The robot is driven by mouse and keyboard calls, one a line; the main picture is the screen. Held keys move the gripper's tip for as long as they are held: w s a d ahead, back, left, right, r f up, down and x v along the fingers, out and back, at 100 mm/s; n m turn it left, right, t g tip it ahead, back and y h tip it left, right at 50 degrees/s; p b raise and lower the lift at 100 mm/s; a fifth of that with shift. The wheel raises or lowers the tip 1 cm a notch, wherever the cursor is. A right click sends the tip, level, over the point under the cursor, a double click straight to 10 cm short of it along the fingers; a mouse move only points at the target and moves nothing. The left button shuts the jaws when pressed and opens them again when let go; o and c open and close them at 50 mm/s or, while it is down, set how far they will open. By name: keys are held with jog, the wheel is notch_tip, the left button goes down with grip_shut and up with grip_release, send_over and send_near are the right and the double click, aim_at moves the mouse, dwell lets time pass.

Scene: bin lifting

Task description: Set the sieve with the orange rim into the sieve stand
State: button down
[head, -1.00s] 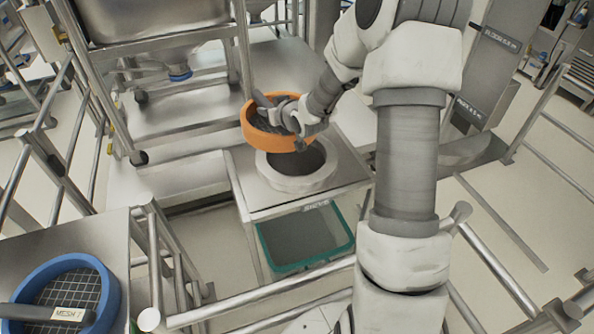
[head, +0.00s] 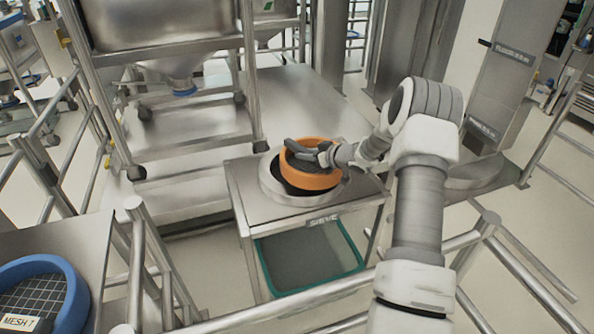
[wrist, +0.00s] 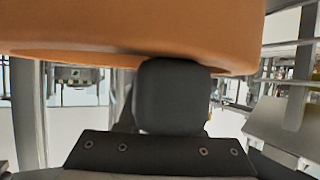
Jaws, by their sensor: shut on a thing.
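The sieve with the orange rim (head: 312,179) is over the round opening of the sieve stand (head: 286,199) in the head view. Its rim sits inside the stand's pale ring on the right side; a dark strip of the opening shows at the lower left. I cannot tell whether the sieve touches the ring. My gripper (head: 322,153) is shut on the sieve at its top, from the right. In the wrist view the orange rim (wrist: 140,35) fills the top, right against a dark finger (wrist: 172,95).
A blue-rimmed sieve (head: 72,300) labelled MESH 7 lies on a table at the lower left. A green-rimmed bin (head: 312,258) is under the stand. Metal railings (head: 530,265) run in front and at the right. A steel hopper frame (head: 250,80) stands behind the stand.

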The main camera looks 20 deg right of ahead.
aim_at(295, 162)
jog(key=x, duration=0.2)
jog(key=b+x, duration=0.1)
jog(key=x, duration=0.2)
jog(key=d+x, duration=0.1)
jog(key=x, duration=0.2)
jog(key=shift+w+d+f+b, duration=0.1)
jog(key=shift+f+b, duration=0.15)
jog(key=shift+b, duration=0.1)
jog(key=shift+f+b, duration=1)
jog(key=shift+f, duration=0.95)
jog(key=shift+f, duration=0.15)
jog(key=c, duration=0.6)
grip_release()
jog(key=shift+f, duration=0.1)
jog(key=shift+o, duration=0.2)
